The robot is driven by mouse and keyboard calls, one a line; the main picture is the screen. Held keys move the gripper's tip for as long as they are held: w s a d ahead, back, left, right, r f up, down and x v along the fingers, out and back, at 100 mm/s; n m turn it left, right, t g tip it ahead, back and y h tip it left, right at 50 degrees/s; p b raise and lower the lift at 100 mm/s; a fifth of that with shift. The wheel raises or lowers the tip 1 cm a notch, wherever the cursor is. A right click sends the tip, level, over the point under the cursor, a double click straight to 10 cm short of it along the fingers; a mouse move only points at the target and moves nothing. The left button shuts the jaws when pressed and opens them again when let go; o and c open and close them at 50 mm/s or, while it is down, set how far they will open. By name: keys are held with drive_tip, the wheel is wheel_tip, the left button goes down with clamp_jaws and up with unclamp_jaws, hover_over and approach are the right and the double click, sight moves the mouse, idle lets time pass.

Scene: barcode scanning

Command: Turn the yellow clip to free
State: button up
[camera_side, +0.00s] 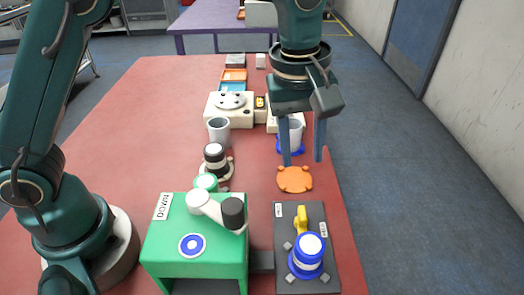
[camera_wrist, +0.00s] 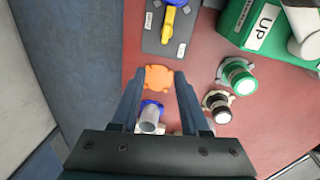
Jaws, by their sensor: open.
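The yellow clip (camera_side: 300,221) sits on a dark grey plate (camera_side: 284,234) at the front right, just behind a blue-and-white capped part (camera_side: 308,252). The clip's narrow end points away from the side camera. Small white labels sit on both sides of it, too small to read. My gripper (camera_side: 302,162) is open and empty, fingers pointing down, above the table behind the plate. In the wrist view my gripper (camera_wrist: 160,74) has its fingers apart around the line of sight to an orange disc (camera_wrist: 159,77).
The orange disc (camera_side: 294,179) lies between the plate and a blue-based grey cup (camera_side: 292,133). A green box (camera_side: 170,248) with a white arm on top stands left of the plate. Black-topped and green-topped parts stand left of the disc. The table's right edge is close by.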

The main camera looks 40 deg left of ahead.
drive_tip(key=m+g, duration=0.1)
hover_over(303, 213)
drive_tip(key=shift+y, duration=0.3)
wheel_tip(303, 213, down, 6)
drive_tip(key=shift+r, duration=0.1)
drive_tip(key=shift+f, duration=2.35)
clamp_jaws()
